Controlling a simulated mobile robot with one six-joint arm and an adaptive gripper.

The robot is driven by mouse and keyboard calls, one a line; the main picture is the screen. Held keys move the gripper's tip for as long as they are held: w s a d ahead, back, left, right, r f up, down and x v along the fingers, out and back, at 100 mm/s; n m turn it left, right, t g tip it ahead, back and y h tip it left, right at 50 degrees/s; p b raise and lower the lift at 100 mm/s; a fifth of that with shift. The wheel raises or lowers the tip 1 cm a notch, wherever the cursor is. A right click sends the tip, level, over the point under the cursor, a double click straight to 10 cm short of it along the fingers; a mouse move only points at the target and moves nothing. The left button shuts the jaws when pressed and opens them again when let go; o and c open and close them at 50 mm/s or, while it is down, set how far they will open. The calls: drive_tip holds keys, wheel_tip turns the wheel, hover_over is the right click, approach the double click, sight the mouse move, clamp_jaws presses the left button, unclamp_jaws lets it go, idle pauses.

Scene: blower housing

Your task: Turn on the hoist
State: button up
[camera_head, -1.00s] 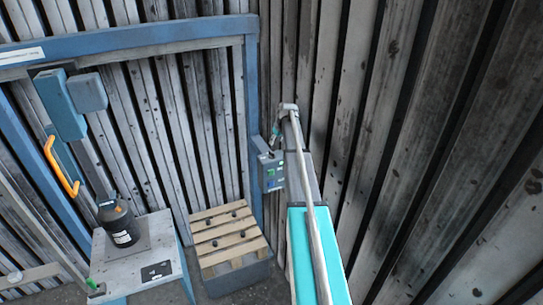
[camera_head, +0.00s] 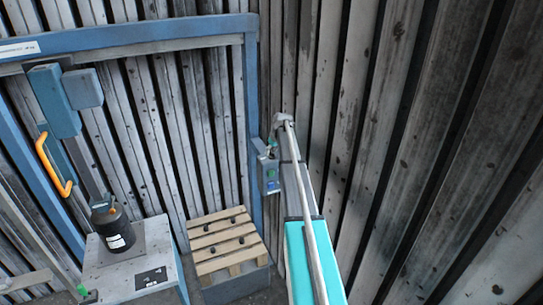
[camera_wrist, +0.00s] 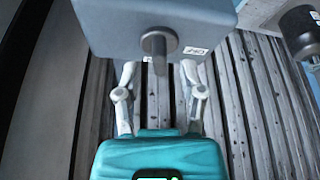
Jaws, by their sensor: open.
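I cannot tell whether the fingertips touch the box. In the head view my gripper (camera_head: 271,146) is small and partly hidden at the box. The knob is not clear there.
A blue column with an orange handle (camera_head: 52,165) stands at left. A black cylinder (camera_head: 113,228) sits on a grey table (camera_head: 128,272). A wooden pallet (camera_head: 226,240) lies on a grey base below the box. Ribbed walls (camera_head: 420,130) stand close on the right.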

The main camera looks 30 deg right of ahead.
drive_tip(key=shift+w+f, duration=0.15)
drive_tip(key=shift+f, duration=0.2)
